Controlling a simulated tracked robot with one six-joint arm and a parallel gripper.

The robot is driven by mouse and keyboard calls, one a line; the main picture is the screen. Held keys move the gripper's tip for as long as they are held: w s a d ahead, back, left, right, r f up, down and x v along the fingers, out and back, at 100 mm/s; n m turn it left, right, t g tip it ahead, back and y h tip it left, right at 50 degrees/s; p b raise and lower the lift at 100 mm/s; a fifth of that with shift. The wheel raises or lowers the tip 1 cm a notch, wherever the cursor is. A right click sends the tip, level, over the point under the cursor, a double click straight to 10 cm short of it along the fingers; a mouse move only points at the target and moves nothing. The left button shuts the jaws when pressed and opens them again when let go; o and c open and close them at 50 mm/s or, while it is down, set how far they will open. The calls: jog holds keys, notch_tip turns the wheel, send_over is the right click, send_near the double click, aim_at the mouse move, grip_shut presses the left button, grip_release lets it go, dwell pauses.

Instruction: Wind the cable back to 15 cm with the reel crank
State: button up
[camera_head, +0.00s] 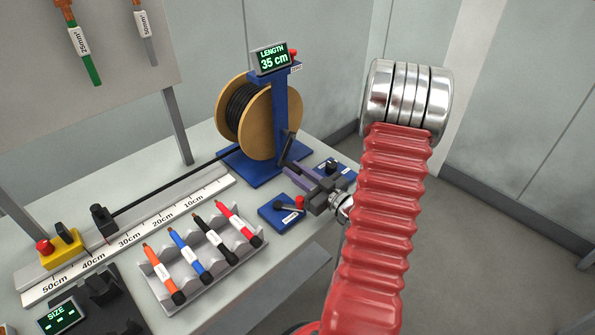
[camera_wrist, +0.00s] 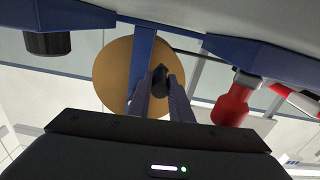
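The cable reel (camera_head: 262,125) has tan flanges and dark cable, and stands on a blue frame (camera_head: 287,110). Its display (camera_head: 270,58) reads LENGTH 35 cm. The dark crank (camera_head: 289,146) is on the side of the frame facing my arm. My gripper (camera_head: 288,170) is at the crank handle, partly hidden in the head view. In the wrist view its purple fingers lie on both sides of the black handle (camera_wrist: 160,80) and look shut on it. The black cable (camera_head: 150,194) runs from the reel along the white ruler (camera_head: 130,238).
A grey rack (camera_head: 223,262) holds several coloured marker-like tools. A yellow block (camera_head: 63,249) with a red button stands at the ruler's far left.

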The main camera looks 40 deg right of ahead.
grip_shut()
jog(key=shift+d, duration=0.2)
jog(key=shift+a, duration=0.1)
